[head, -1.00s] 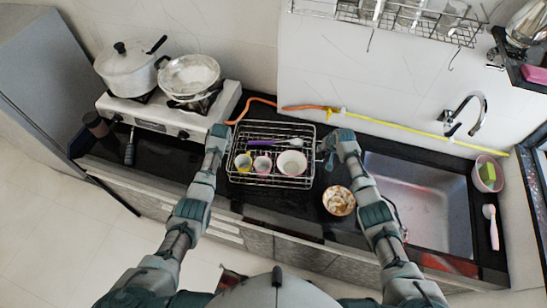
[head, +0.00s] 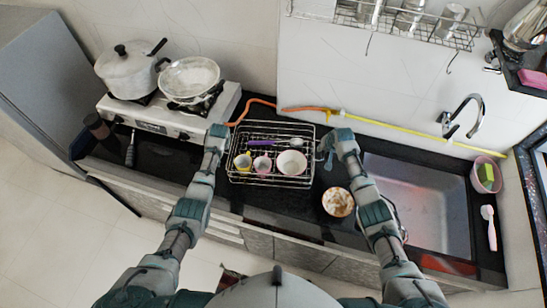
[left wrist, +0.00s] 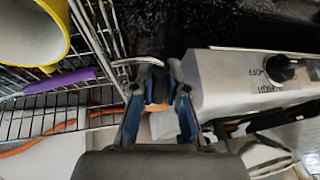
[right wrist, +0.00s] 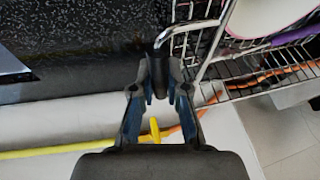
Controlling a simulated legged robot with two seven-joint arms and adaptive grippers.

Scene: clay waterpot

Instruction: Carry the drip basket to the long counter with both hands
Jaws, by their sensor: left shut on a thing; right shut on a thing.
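The drip basket (head: 271,181) is a wire rack on the dark counter between the stove and the sink. My right gripper (head: 329,146) is at the right side, shut on the other handle, also seen in the right wrist view (right wrist: 160,75). I cannot tell whether the basket touches the counter.
A gas stove (head: 150,118) with a lidded pot (head: 127,71) and a pan (head: 189,78) stands left. The sink (head: 420,200) is right. A patterned bowl (head: 338,202) sits close to the basket's front right. An orange and yellow hose (head: 400,136) runs behind.

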